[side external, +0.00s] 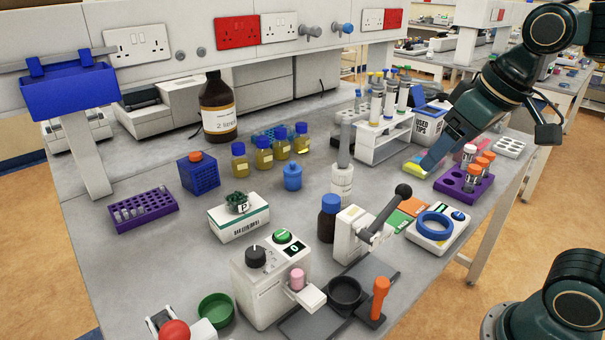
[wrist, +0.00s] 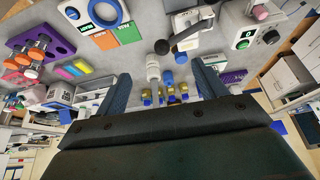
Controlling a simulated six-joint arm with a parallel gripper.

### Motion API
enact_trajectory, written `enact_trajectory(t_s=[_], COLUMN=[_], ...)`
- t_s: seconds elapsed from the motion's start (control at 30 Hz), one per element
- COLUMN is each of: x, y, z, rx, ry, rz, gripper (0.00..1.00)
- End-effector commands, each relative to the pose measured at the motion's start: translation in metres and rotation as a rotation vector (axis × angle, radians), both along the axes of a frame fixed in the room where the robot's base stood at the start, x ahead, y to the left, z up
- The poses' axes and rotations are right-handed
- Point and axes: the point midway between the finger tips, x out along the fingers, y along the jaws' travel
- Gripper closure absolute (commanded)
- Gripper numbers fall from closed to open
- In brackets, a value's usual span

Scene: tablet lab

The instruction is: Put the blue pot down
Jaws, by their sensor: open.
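The blue pot (side external: 292,176) is a small blue jar with a knobbed lid. My gripper (side external: 430,165) is at the right of the bench, well apart from the pot, near the coloured sticky notes. In the wrist view my gripper's two blue fingers (wrist: 162,88) are spread apart with nothing held between them.
Yellow-filled bottles (side external: 264,156) stand behind the pot. A white box (side external: 239,223) is front left, and a purple rack (side external: 463,186) is near my gripper. Bare bench lies left of the box.

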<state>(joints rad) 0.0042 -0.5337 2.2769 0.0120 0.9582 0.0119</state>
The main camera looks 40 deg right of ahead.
Motion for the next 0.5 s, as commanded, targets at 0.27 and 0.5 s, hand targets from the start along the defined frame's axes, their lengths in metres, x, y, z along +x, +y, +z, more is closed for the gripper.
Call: enact_trajectory(t_s=[0.27,0.5], x=[-0.049,-0.059], y=[0.003,0.003], z=[-0.031,-0.040], rx=[-0.003,-0.003], ry=[-0.044,-0.052], rz=[0.022,0.028], gripper=[0.29,0.29])
